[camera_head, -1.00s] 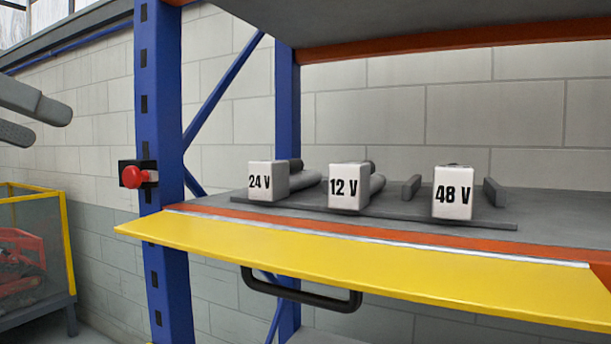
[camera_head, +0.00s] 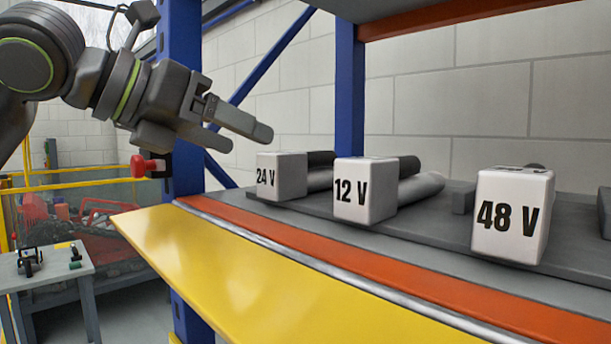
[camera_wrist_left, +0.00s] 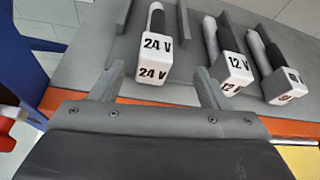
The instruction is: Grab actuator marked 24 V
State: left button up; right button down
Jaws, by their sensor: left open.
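The actuator marked 24 V (camera_head: 283,176) lies on the grey shelf board, its white labelled end facing out and its dark cylinders pointing back. It also shows in the left wrist view (camera_wrist_left: 154,60), ahead of and between the two fingers. My left gripper (camera_head: 238,137) is open and empty, a little above and to the left of the 24 V actuator in the head view. In the left wrist view its fingers (camera_wrist_left: 157,86) do not touch the actuator. My right gripper is not in view.
The 12 V actuator (camera_head: 366,190) and 48 V actuator (camera_head: 512,214) stand to the right. A blue upright (camera_head: 181,185) with a red button (camera_head: 139,166) is at the left. A yellow flap (camera_head: 235,275) juts out in front. A small table (camera_head: 45,268) stands at lower left.

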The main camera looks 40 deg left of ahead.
aim_at(275, 152)
pick_arm(q)
jog(key=x, duration=0.4)
jog(key=shift+d+r, duration=0.1)
jog(key=shift+r, duration=0.05)
jog(key=shift+w+f+p, duration=0.3)
jog(key=shift+w+p, duration=0.15)
jog(key=shift+w, duration=0.15)
jog(key=w+p, duration=0.1)
jog(key=w, duration=0.1)
jog(key=w+p, duration=0.1)
jog(key=w, duration=0.1)
jog(key=shift+w+f, duration=0.25)
jog(key=shift+w+f+p, duration=0.3)
jog(key=shift+w+p, duration=0.1)
jog(key=shift+p, duration=0.05)
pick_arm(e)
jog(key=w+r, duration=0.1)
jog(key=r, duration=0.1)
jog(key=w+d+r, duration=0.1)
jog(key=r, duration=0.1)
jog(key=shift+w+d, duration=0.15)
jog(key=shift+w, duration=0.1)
pick_arm(q)
jog(key=shift+c, duration=1)
grip_shut()
jog(key=shift+r, duration=0.1)
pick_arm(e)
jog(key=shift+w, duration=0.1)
